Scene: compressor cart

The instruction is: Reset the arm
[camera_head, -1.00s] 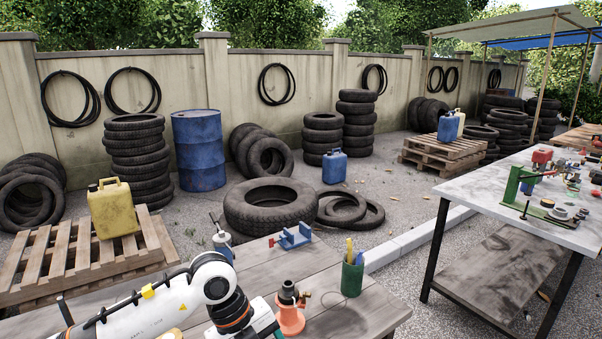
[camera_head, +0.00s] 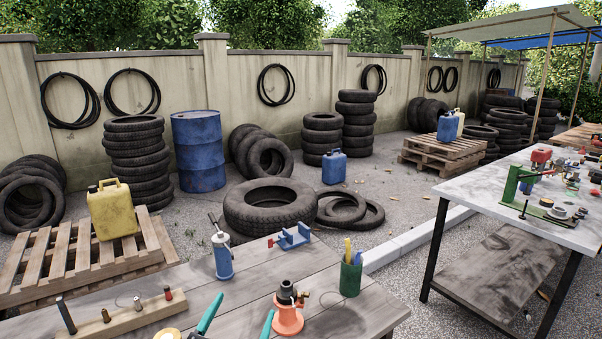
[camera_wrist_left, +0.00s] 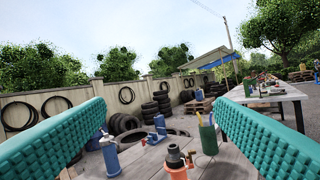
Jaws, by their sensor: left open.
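My left gripper (camera_head: 245,307) shows only as two teal fingers at the bottom edge of the head view. They are open and apart, with nothing between them. In the left wrist view the two ribbed teal fingers (camera_wrist_left: 160,108) reach in from both sides, with empty air between them. The gripper is on the near side of the orange-based fitting (camera_head: 288,315), which stands upright on the wooden table (camera_head: 190,258). The fitting also shows in the left wrist view (camera_wrist_left: 176,163). My right gripper is in neither current view.
On the table stand a blue pump bottle (camera_head: 222,256), a blue vise-like fixture (camera_head: 290,237), a green cup (camera_head: 351,276) with pens and a wooden block (camera_head: 122,318) with pegs. A grey workbench (camera_head: 480,190) stands to the right. Tires and pallets lie beyond.

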